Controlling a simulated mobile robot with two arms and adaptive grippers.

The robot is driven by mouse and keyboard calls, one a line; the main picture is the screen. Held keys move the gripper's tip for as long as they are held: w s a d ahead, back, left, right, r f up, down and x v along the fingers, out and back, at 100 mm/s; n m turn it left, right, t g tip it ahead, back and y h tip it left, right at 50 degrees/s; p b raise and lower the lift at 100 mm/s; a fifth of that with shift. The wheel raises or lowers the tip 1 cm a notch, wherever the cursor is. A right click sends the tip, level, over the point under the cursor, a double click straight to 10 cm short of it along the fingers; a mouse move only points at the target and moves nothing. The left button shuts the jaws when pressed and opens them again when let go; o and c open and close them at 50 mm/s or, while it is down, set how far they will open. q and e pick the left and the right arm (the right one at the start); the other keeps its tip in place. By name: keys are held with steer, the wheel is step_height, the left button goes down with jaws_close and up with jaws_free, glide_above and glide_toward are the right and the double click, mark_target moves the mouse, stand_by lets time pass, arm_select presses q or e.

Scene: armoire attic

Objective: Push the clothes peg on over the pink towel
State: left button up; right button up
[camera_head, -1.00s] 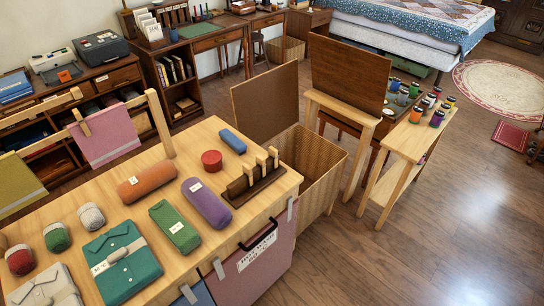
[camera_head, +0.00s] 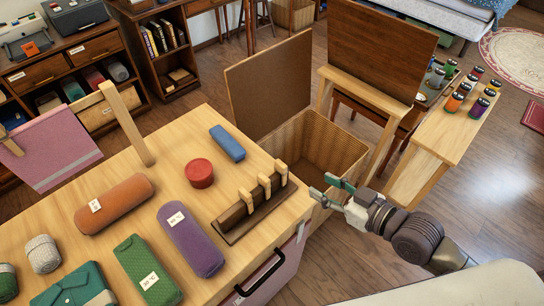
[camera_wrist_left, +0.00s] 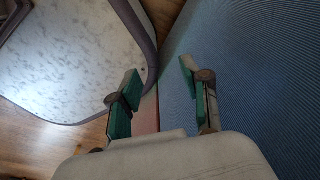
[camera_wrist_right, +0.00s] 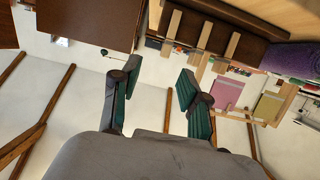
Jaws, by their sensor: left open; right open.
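Several light wooden clothes pegs stand in a row on a dark wooden holder (camera_head: 240,226) near the table's right edge; the nearest to my gripper is a peg (camera_head: 281,172). They also show in the right wrist view, one being a peg (camera_wrist_right: 203,30). The pink towel (camera_head: 52,150) hangs over a wooden rail at the table's far left side, with a wooden peg (camera_head: 10,142) at its left edge. My right gripper (camera_head: 329,190) is open and empty, beside the table to the right of the holder. My left gripper (camera_wrist_left: 158,72) is open and empty, seen only in its wrist view.
The rail's upright post (camera_head: 128,125) rises at the table's far edge. A red tin (camera_head: 199,173), blue roll (camera_head: 227,143), purple roll (camera_head: 189,238) and orange roll (camera_head: 115,203) lie on the table.

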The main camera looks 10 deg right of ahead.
mark_target(283, 165)
steer(key=x, duration=0.5)
steer(key=a+r+p+x, duration=0.1)
steer(key=x, duration=0.3)
steer(key=p+x, duration=0.1)
steer(key=x, duration=0.3)
steer(key=shift+s+a+r, duration=0.1)
steer(key=shift+a+r, duration=0.2)
steer(key=shift+r, duration=0.1)
steer(key=shift+c, duration=0.7)
arm_select(q)
steer(key=shift+s+r, duration=0.35)
steer(key=shift+r, duration=0.25)
steer(key=shift+s+r, duration=0.35)
steer(key=shift+r, duration=0.2)
arm_select(e)
jaws_close()
